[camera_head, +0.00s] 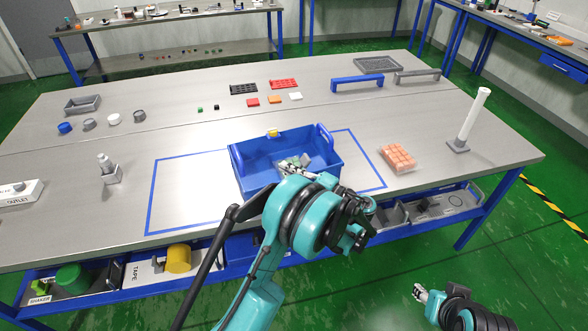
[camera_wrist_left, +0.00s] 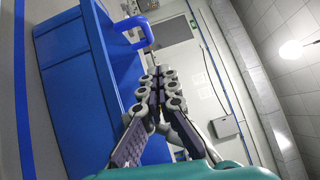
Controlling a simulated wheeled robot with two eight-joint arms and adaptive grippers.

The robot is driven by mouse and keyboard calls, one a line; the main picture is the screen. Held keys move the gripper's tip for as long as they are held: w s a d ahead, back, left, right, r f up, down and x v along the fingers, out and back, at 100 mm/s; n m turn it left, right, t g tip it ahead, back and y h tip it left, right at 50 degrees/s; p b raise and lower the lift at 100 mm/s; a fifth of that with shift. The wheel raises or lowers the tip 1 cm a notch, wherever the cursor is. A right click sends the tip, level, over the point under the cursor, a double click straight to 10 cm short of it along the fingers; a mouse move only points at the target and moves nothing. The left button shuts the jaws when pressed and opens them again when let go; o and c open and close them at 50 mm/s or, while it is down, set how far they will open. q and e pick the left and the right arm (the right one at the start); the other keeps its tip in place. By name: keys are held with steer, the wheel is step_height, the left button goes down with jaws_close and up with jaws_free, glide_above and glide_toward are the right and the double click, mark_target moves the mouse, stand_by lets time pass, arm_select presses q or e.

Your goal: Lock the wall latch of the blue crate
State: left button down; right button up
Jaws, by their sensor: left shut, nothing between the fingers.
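The blue crate (camera_head: 248,178) stands on the table inside a blue taped outline, and it also shows in the left wrist view (camera_wrist_left: 72,50). A small yellow piece (camera_head: 272,133), seemingly the wall latch, sits at its far rim; whether it is locked is too small to tell. My left gripper (camera_head: 286,167) is shut and empty, over or in front of the crate's near side in the head view. Its closed fingers (camera_wrist_left: 153,84) show beside the crate's handle (camera_wrist_left: 132,36) in the left wrist view. My right gripper (camera_head: 418,293) is low at the lower right, away from the table.
A tray of orange blocks (camera_head: 398,158) and a white upright post (camera_head: 473,116) stand right of the crate. A grey stand with a pale top (camera_head: 109,173) is at left. Coloured pieces and a blue bar handle (camera_head: 357,83) lie behind. The taped area left of the crate is clear.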

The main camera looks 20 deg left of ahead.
arm_select(q)
steer(key=shift+a+r, duration=0.15)
arm_select(e)
steer(key=shift+d+r, duration=0.3)
steer(key=shift+d, duration=0.15)
stand_by(1.0)
